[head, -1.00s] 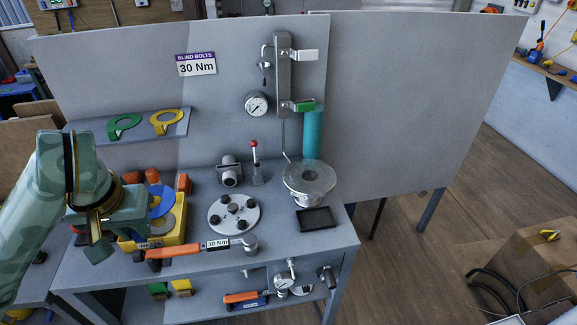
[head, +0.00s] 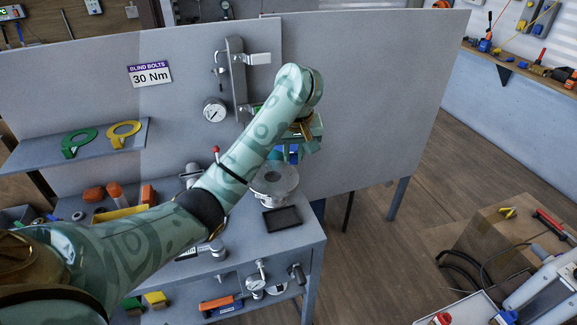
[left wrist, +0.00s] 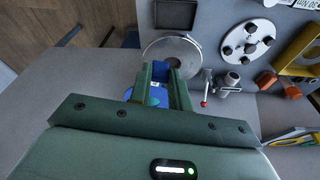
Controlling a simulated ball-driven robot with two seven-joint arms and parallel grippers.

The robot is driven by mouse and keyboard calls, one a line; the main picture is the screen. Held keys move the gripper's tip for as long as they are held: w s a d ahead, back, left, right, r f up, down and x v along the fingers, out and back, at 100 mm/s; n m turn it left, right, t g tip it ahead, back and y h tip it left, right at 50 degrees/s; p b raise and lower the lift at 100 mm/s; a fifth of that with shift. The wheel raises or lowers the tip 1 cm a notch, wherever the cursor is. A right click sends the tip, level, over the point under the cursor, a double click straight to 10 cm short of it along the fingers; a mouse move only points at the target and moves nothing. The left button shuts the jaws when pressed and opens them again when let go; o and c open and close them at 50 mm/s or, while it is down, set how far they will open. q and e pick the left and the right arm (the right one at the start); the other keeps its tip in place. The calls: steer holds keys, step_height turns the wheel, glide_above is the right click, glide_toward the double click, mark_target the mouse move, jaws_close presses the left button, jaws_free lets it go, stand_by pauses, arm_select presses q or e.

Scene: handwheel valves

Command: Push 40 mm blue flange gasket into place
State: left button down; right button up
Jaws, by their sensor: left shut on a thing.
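My left gripper (head: 296,150) is shut on the blue gasket (head: 287,157), just above and behind the round grey flange (head: 274,183) at the bench's right end. In the left wrist view the two green fingers (left wrist: 164,86) pinch the blue gasket (left wrist: 154,96), with a flange (left wrist: 184,54) just beyond them. The fingers hide much of the gasket, and I cannot tell whether it touches the flange. My right gripper is not in view.
A black tray (head: 282,219) lies in front of the flange. A pressure gauge (head: 214,111) and bracket hang on the panel behind. A green gasket (head: 79,142) and a yellow gasket (head: 124,132) sit on the left shelf. My arm covers much of the bench.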

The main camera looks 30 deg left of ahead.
arm_select(q)
steer(key=a+f+n, duration=0.2)
steer(key=a+f, duration=0.1)
steer(key=f, duration=0.3)
steer(key=shift+s, duration=0.35)
steer(key=shift+f, duration=0.1)
step_height(320, 180, down, 6)
steer(key=b, duration=0.5)
steer(key=shift+s, duration=0.1)
steer(key=shift+d+f+b, duration=0.1)
steer(key=shift+f+b, duration=0.2)
steer(key=shift+b, duration=0.3)
steer(key=shift+f+b, duration=0.3)
steer(key=shift+b, duration=0.2)
stand_by(0.5)
